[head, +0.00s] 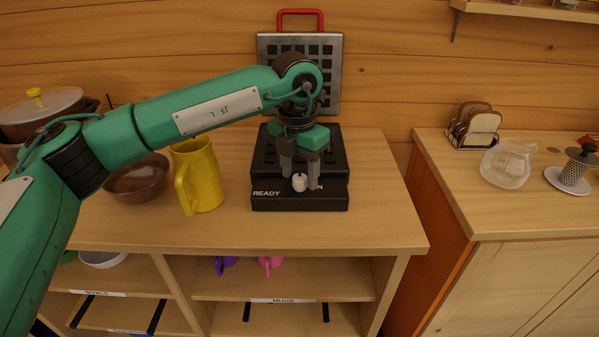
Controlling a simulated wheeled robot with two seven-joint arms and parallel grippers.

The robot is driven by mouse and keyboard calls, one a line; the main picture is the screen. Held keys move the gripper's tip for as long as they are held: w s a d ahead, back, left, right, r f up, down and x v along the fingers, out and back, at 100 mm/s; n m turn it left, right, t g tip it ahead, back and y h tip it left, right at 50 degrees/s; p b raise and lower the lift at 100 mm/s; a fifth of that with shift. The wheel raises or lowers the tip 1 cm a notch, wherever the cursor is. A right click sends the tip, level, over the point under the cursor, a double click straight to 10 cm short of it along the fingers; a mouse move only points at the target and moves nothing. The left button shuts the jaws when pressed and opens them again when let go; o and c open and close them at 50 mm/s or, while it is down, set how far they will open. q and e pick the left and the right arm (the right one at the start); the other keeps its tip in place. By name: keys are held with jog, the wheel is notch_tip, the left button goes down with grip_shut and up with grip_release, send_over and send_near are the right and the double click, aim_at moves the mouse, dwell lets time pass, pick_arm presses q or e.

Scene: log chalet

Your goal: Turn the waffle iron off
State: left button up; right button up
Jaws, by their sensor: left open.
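The waffle iron (259,168) stands on the wooden counter with its gridded lid (330,48) raised upright and a red handle (300,13) on top. Its black front panel carries the word READY at left and lettering ending in N at right, partly covered by a finger. A small whitish knob (299,182) sits on the front panel. My left gripper (300,184) points down over the front of the iron, open, with one finger on each side of the knob. I cannot tell whether the fingers touch it. My right gripper is not in view.
A yellow pitcher (205,175) and a brown bowl (140,181) stand left of the iron, close to my left arm. A lidded pot (40,110) is at far left. Across a gap, the right counter holds a toast rack (474,128) and a glass jug (506,165).

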aim_at(298, 176)
pick_arm(q)
notch_tip(298, 176, up, 13)
jog(key=shift+a, duration=0.15)
jog(key=shift+w, duration=0.1)
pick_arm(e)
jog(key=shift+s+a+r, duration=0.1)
